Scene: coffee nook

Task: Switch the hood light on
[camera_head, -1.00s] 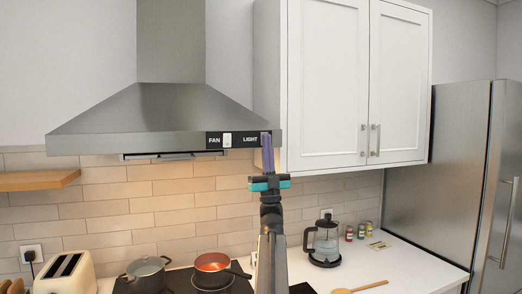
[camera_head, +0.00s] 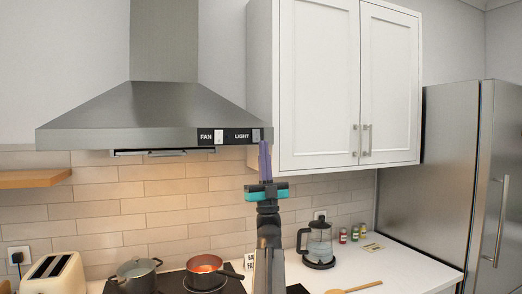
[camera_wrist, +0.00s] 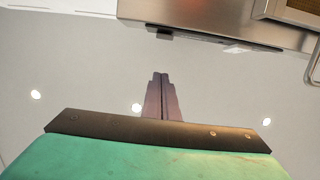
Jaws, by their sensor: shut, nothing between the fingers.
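The steel range hood (camera_head: 150,108) hangs on the wall at the upper left in the head view. Its black control strip (camera_head: 228,137) at the right end of the front edge carries a FAN switch (camera_head: 218,138) and a LIGHT switch (camera_head: 256,134), the latter close to the corner. My gripper (camera_head: 264,146) points upward with its purple fingers shut and empty. Its tips appear just right of and below the LIGHT switch; contact cannot be told. In the wrist view the closed fingers (camera_wrist: 161,78) show below the hood's edge (camera_wrist: 220,22), with a gap between them.
A white wall cabinet (camera_head: 320,85) is just right of the hood. Below are a grey pot (camera_head: 136,275), an orange pan (camera_head: 205,265), a toaster (camera_head: 55,275) and a coffee press (camera_head: 319,243) on the counter. A fridge (camera_head: 430,180) stands at the right.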

